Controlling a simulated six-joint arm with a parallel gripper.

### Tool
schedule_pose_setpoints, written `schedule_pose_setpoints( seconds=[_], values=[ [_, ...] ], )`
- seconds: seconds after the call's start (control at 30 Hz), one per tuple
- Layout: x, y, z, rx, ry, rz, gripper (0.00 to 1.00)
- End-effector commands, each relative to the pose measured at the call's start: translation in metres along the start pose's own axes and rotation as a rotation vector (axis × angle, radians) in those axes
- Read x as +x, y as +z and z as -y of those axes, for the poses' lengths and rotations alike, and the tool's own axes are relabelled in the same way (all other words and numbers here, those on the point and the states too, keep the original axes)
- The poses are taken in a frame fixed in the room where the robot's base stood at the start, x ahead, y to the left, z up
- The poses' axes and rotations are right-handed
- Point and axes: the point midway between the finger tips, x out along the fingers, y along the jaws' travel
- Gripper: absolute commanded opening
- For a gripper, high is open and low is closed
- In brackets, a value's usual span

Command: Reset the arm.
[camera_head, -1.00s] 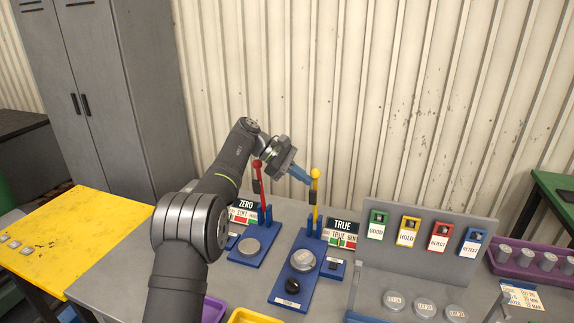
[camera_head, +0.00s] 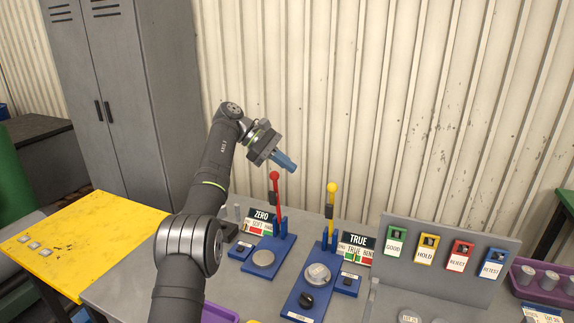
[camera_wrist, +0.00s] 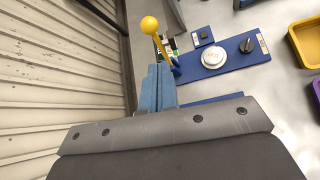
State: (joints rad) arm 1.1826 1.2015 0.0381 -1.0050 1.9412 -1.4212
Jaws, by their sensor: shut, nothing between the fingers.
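My gripper (camera_head: 284,161) is shut and empty, its blue fingers together. It hangs in the air above the back of the bench, above and between the red-knobbed lever (camera_head: 275,190) of the ZERO station and the yellow-knobbed lever (camera_head: 331,201) of the TRUE station, apart from both in the head view. In the wrist view the blue fingers (camera_wrist: 157,88) point toward the yellow knob (camera_wrist: 149,25), with the TRUE station's blue base (camera_wrist: 222,54) and its round metal disc (camera_wrist: 213,53) to the right.
A grey panel (camera_head: 450,255) with GOOD, HOLD, REJECT and RETEST tags stands at the right. A purple tray (camera_head: 541,287) is beyond it. A yellow table (camera_head: 85,240) is at the left. The corrugated wall (camera_head: 400,100) is close behind the bench.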

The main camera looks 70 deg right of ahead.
Motion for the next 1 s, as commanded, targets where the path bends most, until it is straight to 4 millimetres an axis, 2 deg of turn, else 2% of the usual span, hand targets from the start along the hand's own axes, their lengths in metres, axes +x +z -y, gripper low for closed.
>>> schedule_pose_setpoints(
  seconds=[0.63,0.87,1.0],
  values=[
    [0.004,0.000,0.000,0.000,-0.002,0.001,0.00],
    [0.022,0.001,-0.002,0.000,0.000,0.001,0.00],
    [0.041,0.001,-0.003,0.001,0.003,0.000,0.00]
  ],
)
